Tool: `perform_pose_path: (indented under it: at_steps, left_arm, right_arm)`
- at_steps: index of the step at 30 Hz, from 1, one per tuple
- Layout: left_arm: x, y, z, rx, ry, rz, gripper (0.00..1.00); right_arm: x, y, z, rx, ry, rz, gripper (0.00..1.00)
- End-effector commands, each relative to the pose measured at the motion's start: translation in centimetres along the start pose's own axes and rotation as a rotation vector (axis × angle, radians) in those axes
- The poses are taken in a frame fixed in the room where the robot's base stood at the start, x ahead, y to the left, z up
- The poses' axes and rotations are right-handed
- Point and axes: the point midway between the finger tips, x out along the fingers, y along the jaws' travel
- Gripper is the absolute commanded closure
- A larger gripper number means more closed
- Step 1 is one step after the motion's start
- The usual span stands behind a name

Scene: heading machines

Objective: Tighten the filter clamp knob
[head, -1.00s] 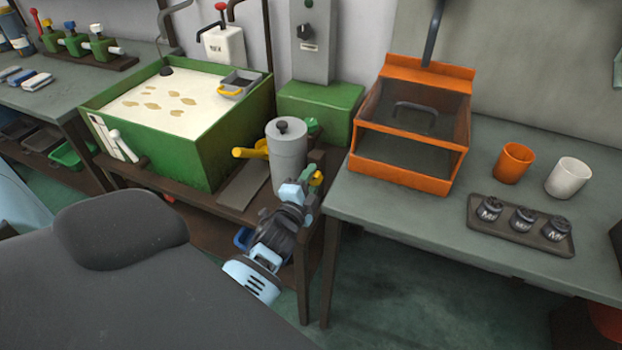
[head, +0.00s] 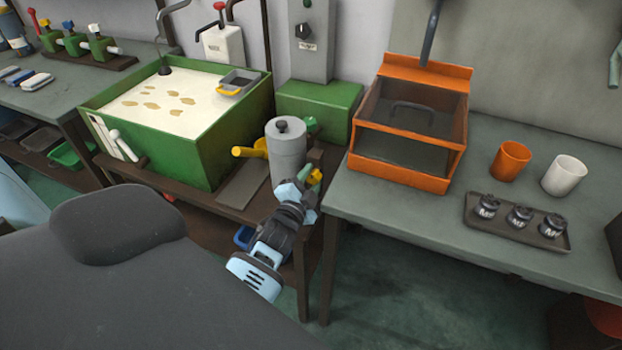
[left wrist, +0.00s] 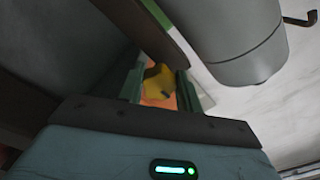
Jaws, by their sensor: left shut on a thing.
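The filter (head: 285,155) is an upright grey cylinder with a dark cap, standing at the right end of the brown bench. A yellow clamp knob (head: 315,176) shows low at its right side, partly hidden by my left gripper (head: 302,182). In the left wrist view the yellow knob (left wrist: 158,82) sits between the green-edged fingers of my left gripper (left wrist: 160,88), which is shut on it. The grey filter cylinder (left wrist: 235,45) hangs close by at upper right there. My right gripper is not in view.
A green tank (head: 205,140) of pale liquid stands left of the filter; a yellow handle (head: 250,150) lies between them. The grey table (head: 400,215) edge is close right of my gripper, with an orange box (head: 405,172), cups and a tray (head: 545,240) of jars.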

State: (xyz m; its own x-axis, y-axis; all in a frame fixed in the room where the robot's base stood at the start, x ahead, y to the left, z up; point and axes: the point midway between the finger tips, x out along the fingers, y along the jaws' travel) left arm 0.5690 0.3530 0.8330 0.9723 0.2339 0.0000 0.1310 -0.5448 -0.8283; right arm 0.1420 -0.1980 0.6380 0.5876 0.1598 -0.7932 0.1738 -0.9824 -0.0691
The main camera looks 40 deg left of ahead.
Motion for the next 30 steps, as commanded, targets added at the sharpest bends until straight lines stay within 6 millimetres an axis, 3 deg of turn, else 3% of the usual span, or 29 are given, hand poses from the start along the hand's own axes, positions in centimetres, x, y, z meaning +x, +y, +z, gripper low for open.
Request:
perform_pose_path:
  at_steps: [3,4,9,20,30]
  left_arm:
    - [0.0,0.1,0.0,-0.003,-0.001,0.001,0.88]
    - [0.0,0.1,0.0,-0.002,-0.001,0.001,0.63]
    - [0.0,0.1,0.0,-0.001,0.0,0.001,0.43]
    - [-0.6,0.1,0.0,0.0,0.0,0.001,0.43]
    - [-5.6,0.2,0.1,-0.001,-0.001,0.003,0.43]
  right_arm:
    - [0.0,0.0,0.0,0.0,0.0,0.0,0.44]
    - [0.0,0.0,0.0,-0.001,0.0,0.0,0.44]
    - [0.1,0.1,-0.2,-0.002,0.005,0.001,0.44]
    - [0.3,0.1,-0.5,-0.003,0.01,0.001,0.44]
    - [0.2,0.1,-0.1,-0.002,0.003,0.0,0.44]
